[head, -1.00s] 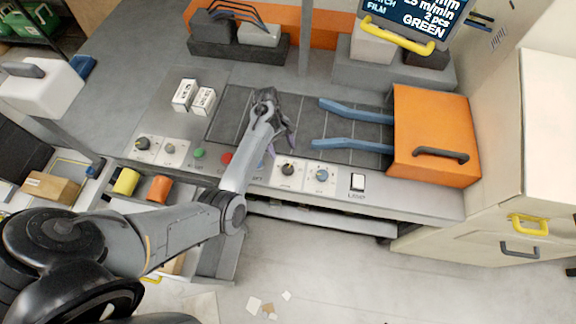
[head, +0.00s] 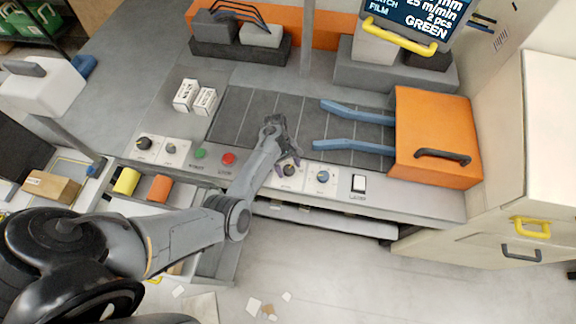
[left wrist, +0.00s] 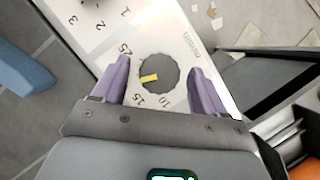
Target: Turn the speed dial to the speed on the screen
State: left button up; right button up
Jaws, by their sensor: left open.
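The speed dial (head: 289,171) is a round dark knob on the front control strip. In the left wrist view the dial (left wrist: 162,72) has a yellow pointer mark and a scale marked m/min, with 25, 15 and 10 readable. The pointer faces left and slightly down, between 25 and 15; the left finger covers part of the scale there. My left gripper (head: 288,165) is open over the dial, with its purple fingers (left wrist: 158,68) on either side of the knob, apart from it. The screen (head: 415,22) reads 25 m/min, 2 pcs, GREEN; its top is cut off.
A red button (head: 228,158) and a green button (head: 200,153) lie to the left. Blue rails (head: 355,143) and an orange housing (head: 435,125) stand behind.

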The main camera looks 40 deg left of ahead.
pick_arm(q)
jog(key=c, duration=1)
jog(key=shift+c, duration=0.2)
jog(key=shift+m, duration=0.4)
jog(key=m+g+p, duration=0.1)
jog(key=m, duration=0.1)
jog(key=shift+w+m, duration=0.1)
jog(key=shift+m, duration=0.2)
jog(key=m+y, duration=0.1)
jog(key=m, duration=0.1)
jog(key=m+g+y, duration=0.1)
jog(key=m, duration=0.2)
jog(key=shift+w+d+m+g, duration=0.1)
jog(key=shift+m+g, duration=0.2)
jog(key=o, duration=1)
jog(key=shift+o, duration=0.2)
